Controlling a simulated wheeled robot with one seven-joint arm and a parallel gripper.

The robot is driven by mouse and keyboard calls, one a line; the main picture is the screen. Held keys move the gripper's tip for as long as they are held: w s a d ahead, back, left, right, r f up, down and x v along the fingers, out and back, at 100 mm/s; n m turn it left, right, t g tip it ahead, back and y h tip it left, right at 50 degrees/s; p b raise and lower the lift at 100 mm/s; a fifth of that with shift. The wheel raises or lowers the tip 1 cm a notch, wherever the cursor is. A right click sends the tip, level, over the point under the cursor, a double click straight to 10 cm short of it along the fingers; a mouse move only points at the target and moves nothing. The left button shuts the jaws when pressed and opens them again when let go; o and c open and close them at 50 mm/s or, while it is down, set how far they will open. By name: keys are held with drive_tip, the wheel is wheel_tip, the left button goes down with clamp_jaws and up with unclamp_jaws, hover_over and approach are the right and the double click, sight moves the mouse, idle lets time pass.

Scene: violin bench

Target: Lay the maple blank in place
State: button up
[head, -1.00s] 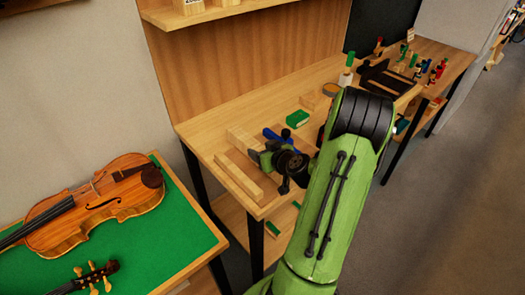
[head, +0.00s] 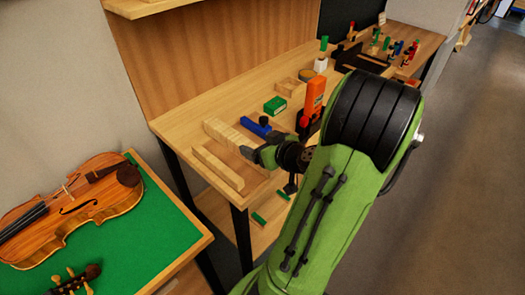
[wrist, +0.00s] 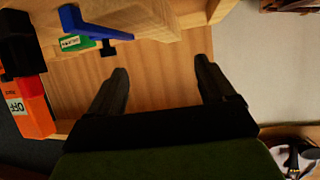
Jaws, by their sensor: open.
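Two pale wooden pieces lie on the bench near its left end: a lighter block (head: 228,134) with lines across it, and a long plain bar (head: 217,168) in front of it. I cannot tell for sure which is the maple blank. My gripper (head: 247,152) is beside their right ends, partly hidden by its own wrist. In the wrist view my gripper (wrist: 162,76) has its two black fingers wide apart, with only bare wood between them. A pale wooden piece (wrist: 150,14) shows beyond the fingertips, at the top.
A blue clamp-like tool (head: 256,127), a green box (head: 275,106) and an orange device (head: 315,95) stand close by on the bench (head: 180,120). A small wooden tray (head: 290,87) is farther back. A violin (head: 75,200) lies on a green-topped table at left.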

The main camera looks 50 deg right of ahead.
drive_tip(key=shift+s+a+b, duration=0.35)
drive_tip(key=shift+s+b, duration=0.25)
drive_tip(key=shift+s, duration=0.05)
drive_tip(key=w+a+y, duration=0.1)
drive_tip(key=a, duration=0.1)
drive_tip(key=w+a+n+g+y, duration=0.1)
drive_tip(key=a, duration=0.2)
drive_tip(key=w+a+n, duration=0.1)
drive_tip(key=a, duration=0.1)
drive_tip(key=shift+w+a+f+g+y, duration=0.2)
drive_tip(key=shift+w+g+y, duration=0.1)
drive_tip(key=shift+y, duration=0.1)
drive_tip(key=s+a+r+n+g+y, duration=0.1)
drive_tip(key=s+a+g, duration=0.1)
drive_tip(key=a, duration=0.6)
drive_tip(key=s+a+n+g, duration=0.1)
drive_tip(key=a+n+g, duration=0.15)
drive_tip(key=a, duration=0.55)
drive_tip(key=s+a+r+m, duration=0.2)
drive_tip(key=s+a+r, duration=0.1)
drive_tip(key=s, duration=0.5)
drive_tip(key=shift+a+r+g, duration=0.35)
